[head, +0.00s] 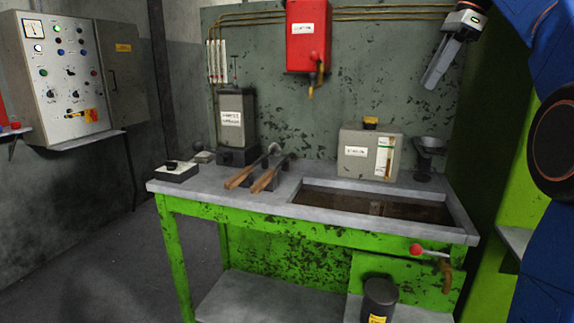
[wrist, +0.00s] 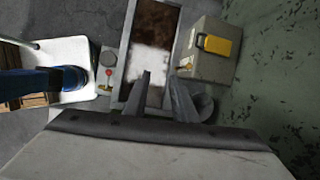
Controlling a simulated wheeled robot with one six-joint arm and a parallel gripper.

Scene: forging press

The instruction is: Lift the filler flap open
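The filler flap (head: 370,122) is a small yellow piece on top of a beige box tank (head: 354,154) with a white label, at the back right of the bench. It looks closed. In the wrist view the flap (wrist: 220,46) lies on the tank top (wrist: 208,72), right of and beyond my fingers. My gripper (head: 431,84) is in the air at the upper right, above and to the right of the tank. In the wrist view my gripper (wrist: 160,76) has its fingers apart with nothing between them.
A dark funnel (head: 429,150) stands right of the tank, partly behind my finger in the wrist view. A sunken trough (head: 380,205) lies in front. A red box (head: 307,36) with a tap hangs on the wall. Wooden-handled tools (head: 262,178) lie left of the trough.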

